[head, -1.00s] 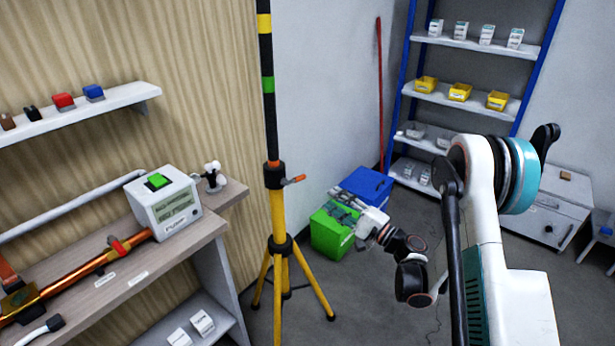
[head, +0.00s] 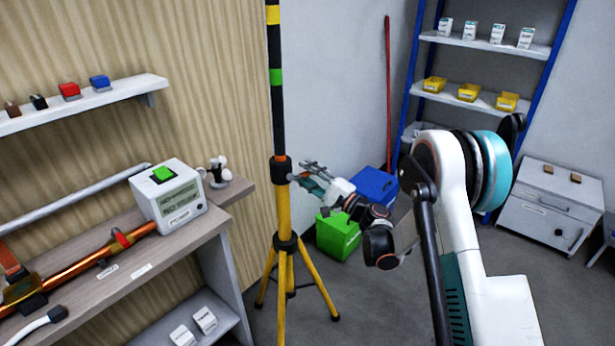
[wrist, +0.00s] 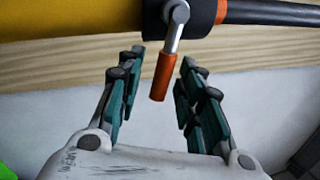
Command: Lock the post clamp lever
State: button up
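The post clamp (head: 281,170) is a black collar where the yellow tripod tube (head: 284,213) meets the dark banded pole (head: 278,115). In the wrist view the collar (wrist: 213,14) sits at the top, with its metal lever ending in an orange handle (wrist: 162,78). The handle sticks out toward my gripper (wrist: 153,88), between its fingertips. The green-padded fingers are spread apart, with gaps on both sides of the handle, so my gripper is open and empty. In the head view my gripper (head: 305,175) is right beside the clamp, and the lever is hard to make out there.
A bench holding a white display box (head: 180,215) and an orange pole (head: 82,267) is at the left. The tripod legs (head: 316,283) spread on the floor below. Green (head: 338,240) and blue (head: 376,184) crates stand behind my arm. Shelving is at the back right.

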jog(key=shift+a, duration=0.1)
grip_shut()
jog(key=shift+w+r+n+g+y, duration=0.15)
jog(key=shift+r+n+g, duration=0.2)
jog(key=shift+n, duration=0.5)
jog(key=shift+r+n+g+y, duration=0.15)
jog(key=shift+r+n, duration=0.25)
jog(key=shift+n, duration=0.45)
grip_release()
jog(key=v, duration=1.2)
